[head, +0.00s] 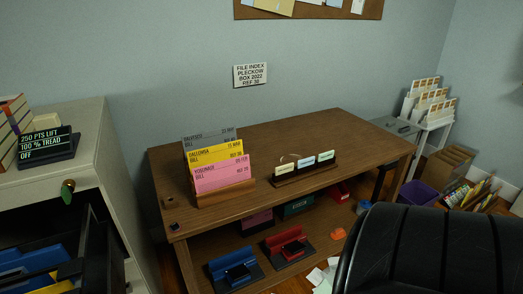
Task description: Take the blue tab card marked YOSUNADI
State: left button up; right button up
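A small dark wooden rack (304,174) stands on the brown desk (290,133), right of the middle. It holds three small pale tab cards in a row. The middle card (306,162) has a bluish edge, the left card (287,167) looks yellowish and the right card (326,156) greenish. Their print is too small to read, so I cannot tell which is marked YOSUNADI. To the left, a wooden holder (226,193) bears a grey, a yellow and a pink card; the pink bill card (222,175) seems to read YOSUNADI. Neither gripper is in view.
A black chair (430,250) stands in front of the desk's right side. A pale cabinet (88,165) with an open drawer of blue folders (35,262) is at left. Blue (235,269) and red (289,245) devices sit on the lower shelf. The desktop's back is clear.

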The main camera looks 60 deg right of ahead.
aim_at(306, 162)
jog(key=z, duration=1.35)
jog(key=i+l+z, duration=0.55)
jog(key=l, duration=0.25)
